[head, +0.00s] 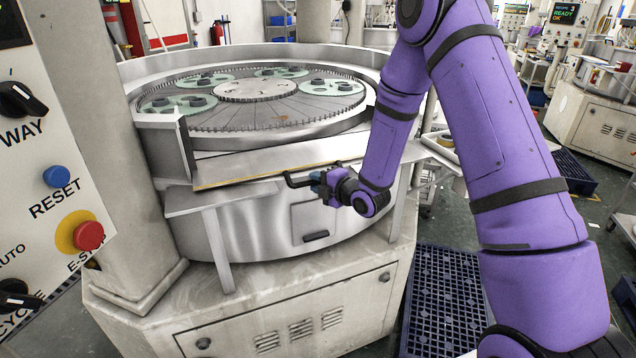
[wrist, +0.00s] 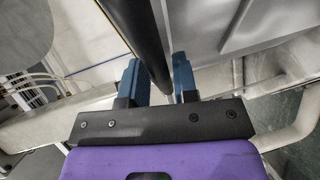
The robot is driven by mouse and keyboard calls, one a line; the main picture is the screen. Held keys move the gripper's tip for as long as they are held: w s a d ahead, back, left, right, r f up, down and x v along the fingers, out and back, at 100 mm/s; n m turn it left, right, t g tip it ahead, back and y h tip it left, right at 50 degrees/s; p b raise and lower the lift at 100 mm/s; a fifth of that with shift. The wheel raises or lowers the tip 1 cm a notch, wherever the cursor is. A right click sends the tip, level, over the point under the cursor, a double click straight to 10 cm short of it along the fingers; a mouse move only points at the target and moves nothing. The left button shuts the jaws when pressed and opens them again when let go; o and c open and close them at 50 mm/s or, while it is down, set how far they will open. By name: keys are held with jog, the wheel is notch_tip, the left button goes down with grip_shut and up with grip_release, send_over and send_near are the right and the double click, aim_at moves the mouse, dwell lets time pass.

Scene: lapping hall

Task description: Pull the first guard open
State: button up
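The first guard (head: 265,162) is a flat metal panel with a yellowish front edge. It lies across the front of the round lapping machine, below the toothed ring. A black bar handle (head: 297,181) stands out from its front edge. My gripper (head: 322,186) is at the right part of this handle. In the wrist view the black handle (wrist: 134,32) runs down between the two blue fingers of my gripper (wrist: 160,78). The bar fills most of the narrow gap, and the fingers appear closed around it. Their exact contact is partly hidden.
A control panel with a red emergency stop (head: 89,235) and a blue reset button (head: 56,177) stands close at the left. A metal support leg (head: 218,250) is under the ledge. A dark blue pallet (head: 440,295) lies on the floor to the right.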

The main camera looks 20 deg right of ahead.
jog(key=c, duration=0.3)
jog(key=shift+s+f, duration=0.1)
grip_shut()
jog(key=shift+r, duration=2.2)
jog(key=o, duration=0.7)
grip_release()
jog(key=v, duration=1)
jog(key=shift+s+d, duration=0.2)
jog(key=shift+s, duration=0.05)
